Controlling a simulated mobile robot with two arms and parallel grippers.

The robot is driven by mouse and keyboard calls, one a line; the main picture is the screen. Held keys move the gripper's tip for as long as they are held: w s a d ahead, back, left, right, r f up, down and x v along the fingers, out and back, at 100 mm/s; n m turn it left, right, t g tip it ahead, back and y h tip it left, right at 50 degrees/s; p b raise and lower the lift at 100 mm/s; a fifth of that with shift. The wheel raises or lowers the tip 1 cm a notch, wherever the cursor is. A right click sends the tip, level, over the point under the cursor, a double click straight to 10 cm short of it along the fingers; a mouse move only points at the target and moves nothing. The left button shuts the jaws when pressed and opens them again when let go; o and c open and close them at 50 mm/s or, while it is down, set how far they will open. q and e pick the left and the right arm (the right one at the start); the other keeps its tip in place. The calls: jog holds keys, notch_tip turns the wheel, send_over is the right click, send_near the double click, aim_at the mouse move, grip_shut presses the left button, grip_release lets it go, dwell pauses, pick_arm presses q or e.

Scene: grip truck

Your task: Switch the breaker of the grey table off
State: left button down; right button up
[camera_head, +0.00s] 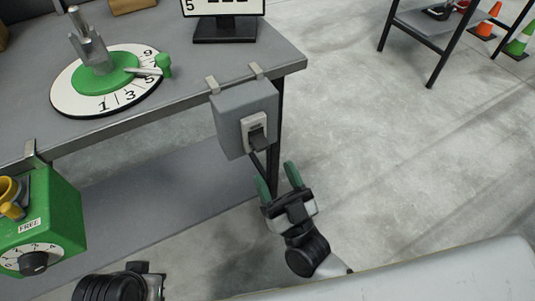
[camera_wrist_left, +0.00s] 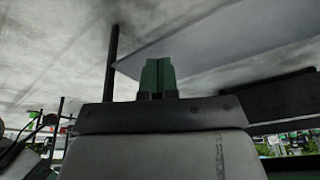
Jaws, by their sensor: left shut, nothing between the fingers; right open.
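The grey table (camera_head: 205,82) fills the upper left of the head view. A grey breaker box (camera_head: 232,112) hangs from its front edge by two metal hooks, near the right corner. The box has a light plate with a dark switch lever (camera_head: 258,141) on its front. My right gripper (camera_head: 279,180) is open and empty, its green fingers just below the box and apart from the lever. My left gripper (camera_wrist_left: 158,75) is shut and empty in the left wrist view, below a grey surface. Its fingers do not show in the head view.
A green box (camera_head: 48,225) with a dial hangs at the table's left. A numbered dial with a green hub (camera_head: 105,80) and a display stand (camera_head: 223,25) are on top. Cones (camera_head: 485,30) stand far right.

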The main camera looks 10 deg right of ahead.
jog(key=v, duration=0.5)
jog(key=shift+w, duration=0.1)
pick_arm(q)
notch_tip(320, 180, down, 18)
jog(key=s+r+g+p, duration=0.1)
jog(key=p, duration=0.8)
pick_arm(e)
jog(key=g+h+p, duration=0.2)
jog(key=g+p, duration=0.5)
send_near(264, 149)
jog(key=x, duration=0.9)
jog(key=shift+w+p, duration=0.2)
jog(key=shift+p, duration=0.15)
pick_arm(q)
jog(key=s+a+f, duration=0.1)
jog(key=s+f, duration=0.3)
jog(key=s, duration=0.4)
jog(key=s+a+f+g, duration=0.1)
jog(key=s+f, duration=0.3)
jog(key=s, duration=0.4)
jog(key=shift+s+a+f+g, duration=0.2)
jog(key=shift+a+f+g, duration=0.05)
jog(key=shift+a+g, duration=0.1)
